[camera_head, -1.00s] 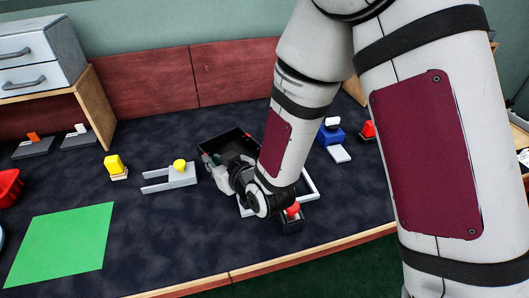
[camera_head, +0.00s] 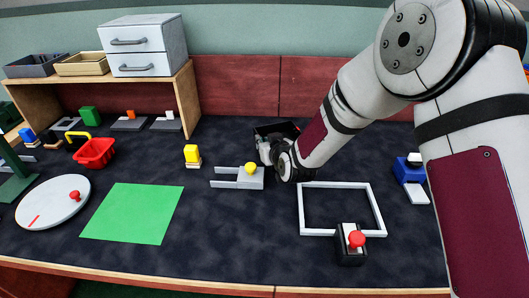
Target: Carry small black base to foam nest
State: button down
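A small black base (camera_head: 349,257) with a white top piece and a red knob stands at the front right, just below the white square frame. It is the best match for the task's base. A dark open tray (camera_head: 289,128) stands behind my gripper, partly covered by it; I cannot tell whether it is the foam nest. My gripper (camera_head: 266,152) is over the table at the tray's near left side, apart from the black base. Its fingers are mostly hidden by the wrist, so neither their opening nor anything held shows clearly.
A white square frame (camera_head: 303,214) lies right of centre. A grey fork-shaped piece (camera_head: 250,181) with a yellow knob is close left of my gripper. A yellow block (camera_head: 192,154), green mat (camera_head: 133,213) and red basket (camera_head: 95,152) are farther left. The front middle is clear.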

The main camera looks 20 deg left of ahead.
jog(key=shift+f, duration=1.7)
jog(key=shift+f+b, duration=0.1)
jog(key=shift+b, duration=0.25)
jog(key=c, duration=1.6)
grip_release()
jog(key=shift+f, duration=0.1)
jog(key=shift+r, duration=0.25)
jog(key=p+v, duration=0.1)
jog(key=v, duration=1.1)
jog(key=shift+f+p, duration=0.15)
jog(key=shift+p, duration=0.15)
